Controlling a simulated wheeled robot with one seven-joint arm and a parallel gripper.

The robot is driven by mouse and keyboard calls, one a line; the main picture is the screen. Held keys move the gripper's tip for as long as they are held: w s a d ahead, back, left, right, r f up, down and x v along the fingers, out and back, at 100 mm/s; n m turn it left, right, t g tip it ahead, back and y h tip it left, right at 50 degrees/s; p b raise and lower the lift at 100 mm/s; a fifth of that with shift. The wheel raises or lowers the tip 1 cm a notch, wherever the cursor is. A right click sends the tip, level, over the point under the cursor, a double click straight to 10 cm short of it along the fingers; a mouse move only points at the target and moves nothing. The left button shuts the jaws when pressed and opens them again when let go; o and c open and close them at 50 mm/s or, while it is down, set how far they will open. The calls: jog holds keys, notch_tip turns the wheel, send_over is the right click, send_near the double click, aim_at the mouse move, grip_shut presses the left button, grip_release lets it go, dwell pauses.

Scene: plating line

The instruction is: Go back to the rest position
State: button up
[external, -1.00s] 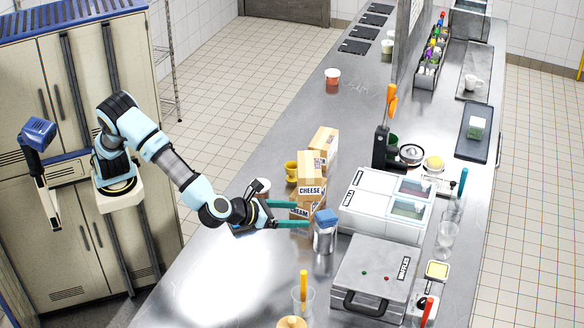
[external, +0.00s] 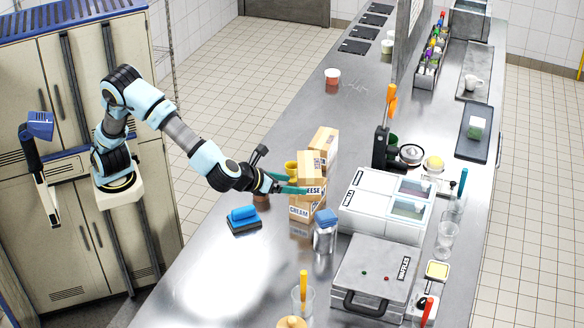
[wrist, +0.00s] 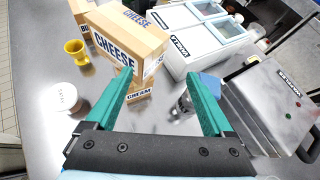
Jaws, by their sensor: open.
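My gripper (external: 287,184) is open and empty, its two green fingers spread above the steel counter (external: 190,280). In the external view it hangs beside the stacked boxes, overlapping the cheese box (external: 315,190) in the picture; whether it touches cannot be told there. In the wrist view the cheese box (wrist: 125,42) lies beyond the left fingertip, and the cream box (wrist: 139,92) shows below it between the fingers. A blue-lidded jar (external: 325,232) stands in front of the boxes; in the wrist view it is partly hidden behind the right finger.
A blue-topped sponge or brush (external: 243,217) lies on the counter at the left. A yellow cup (wrist: 76,52) and a white-topped cup (wrist: 65,97) stand left of the boxes. White lidded units (external: 385,205) and a grey press (external: 372,278) stand at the right. The near left counter is clear.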

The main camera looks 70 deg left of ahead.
jog(key=w+a+r+n+g+y+p, duration=0.1)
jog(key=w+a+r+n+g, duration=0.15)
jog(key=a, duration=0.85)
jog(key=s+a+f+n+g, duration=0.4)
jog(key=a+f+n, duration=0.5)
jog(key=a, duration=0.4)
jog(key=s+a+f+n+g+h+b, duration=0.1)
jog(key=s+a+f+n, duration=0.3)
jog(key=n, duration=0.6)
jog(key=s+a+f+n+g+h+b, duration=0.1)
jog(key=s+a+f+n+g+h, duration=0.1)
jog(key=s+a+f+n, duration=0.3)
jog(key=s+a+n, duration=0.4)
jog(key=a+n, duration=0.1)
jog(key=a, duration=0.1)
jog(key=shift+s+f, duration=0.2)
jog(key=shift+s, duration=0.1)
